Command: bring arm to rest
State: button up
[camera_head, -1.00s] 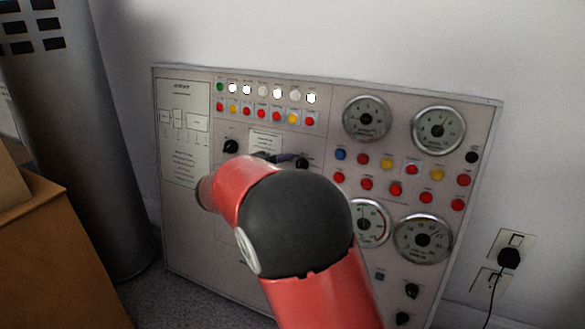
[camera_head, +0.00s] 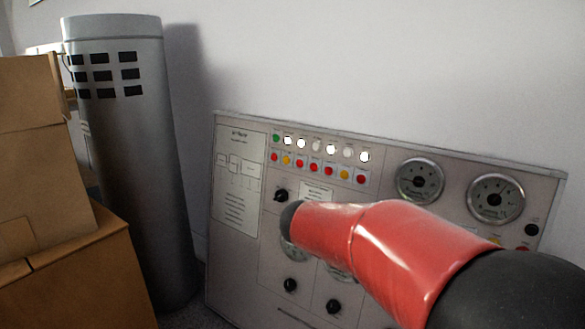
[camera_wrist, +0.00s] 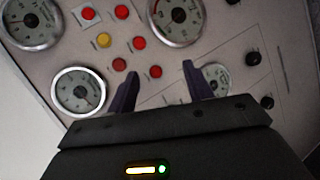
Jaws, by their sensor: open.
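My gripper (camera_wrist: 157,86) is open and empty in the wrist view, its two dark fingers apart in front of a grey control panel (camera_wrist: 225,45). The panel's gauges, red and yellow buttons and black knobs show beyond the fingers. I cannot tell how far the fingertips are from the panel. In the head view my red and black arm (camera_head: 400,250) reaches across the lower right and hides part of the panel (camera_head: 258,215). My gripper cannot be made out in the head view.
A grey cylinder (camera_head: 140,190) with dark slots stands left of the panel. Cardboard boxes (camera_head: 65,275) are stacked at the far left. A plain white wall (camera_head: 380,70) rises behind the panel. The space above the panel is clear.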

jog(key=s+a+r+m+y+p, duration=0.1)
jog(key=s+r+m+y+p, duration=0.1)
jog(key=s, duration=0.9)
jog(key=s+a+r+m+y+p, duration=0.1)
jog(key=s+r+m+y+p, duration=0.1)
jog(key=s+y, duration=0.5)
jog(key=s+m+p, duration=0.1)
jog(key=s+p, duration=0.1)
jog(key=s, duration=0.3)
jog(key=shift+s+y, duration=0.25)
jog(key=shift+y, duration=0.05)
jog(key=shift+r, duration=0.1)
dwell(0.7)
